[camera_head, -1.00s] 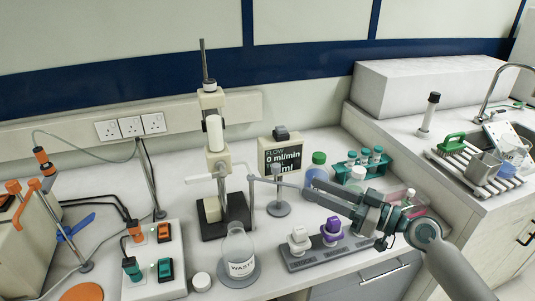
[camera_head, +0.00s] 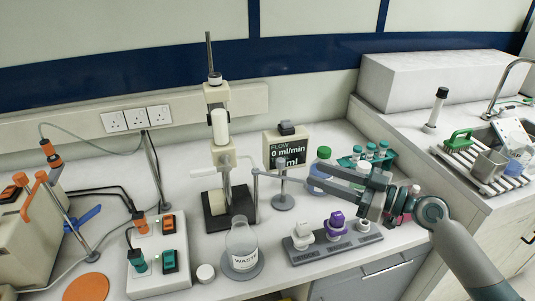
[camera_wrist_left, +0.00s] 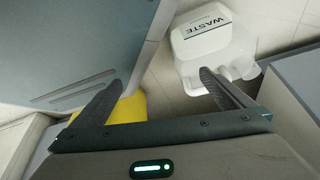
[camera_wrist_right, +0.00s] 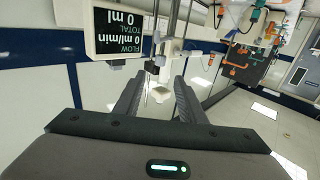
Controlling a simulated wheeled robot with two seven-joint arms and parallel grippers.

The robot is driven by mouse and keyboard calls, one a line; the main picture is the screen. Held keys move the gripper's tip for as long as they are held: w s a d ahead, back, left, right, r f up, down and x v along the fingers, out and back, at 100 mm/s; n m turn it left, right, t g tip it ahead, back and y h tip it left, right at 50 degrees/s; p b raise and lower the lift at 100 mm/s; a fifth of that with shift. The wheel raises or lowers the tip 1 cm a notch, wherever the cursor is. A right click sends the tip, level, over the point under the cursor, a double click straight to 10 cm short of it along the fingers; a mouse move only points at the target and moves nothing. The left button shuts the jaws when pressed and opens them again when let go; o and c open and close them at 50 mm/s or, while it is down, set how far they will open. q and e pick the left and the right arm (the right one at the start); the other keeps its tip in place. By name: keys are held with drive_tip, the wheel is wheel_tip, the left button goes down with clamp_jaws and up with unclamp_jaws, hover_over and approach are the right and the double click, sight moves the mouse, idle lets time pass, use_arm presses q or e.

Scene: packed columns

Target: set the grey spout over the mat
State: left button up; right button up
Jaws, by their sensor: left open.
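A round orange mat (camera_head: 87,288) lies flat at the bench's lower left, left of the spout. My left gripper (camera_wrist_left: 160,80) is open and empty over the floor, outside the head view.
A WASTE flask (camera_head: 242,248) stands on a grey disc below the spout. The flow display (camera_head: 287,150) is behind it. A switch box (camera_head: 158,262) stands between flask and mat. A grey rack (camera_head: 333,243) with white and purple pieces is at front right.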

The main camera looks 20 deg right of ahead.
use_arm(q)
drive_tip(key=s+a+r+g+p, duration=0.1)
drive_tip(key=s+a+p, duration=0.1)
drive_tip(key=s, duration=0.4)
drive_tip(key=s+a+r+g+y+p, duration=0.1)
drive_tip(key=s+a+r+g+p, duration=0.1)
drive_tip(key=s+p, duration=0.3)
drive_tip(key=shift+s+a+g, duration=0.3)
drive_tip(key=shift+s+a, duration=0.45)
drive_tip(key=shift+s, duration=0.3)
use_arm(e)
drive_tip(key=x, duration=1.5)
drive_tip(key=shift+w+a, duration=0.3)
drive_tip(key=shift+f, duration=0.1)
clamp_jaws()
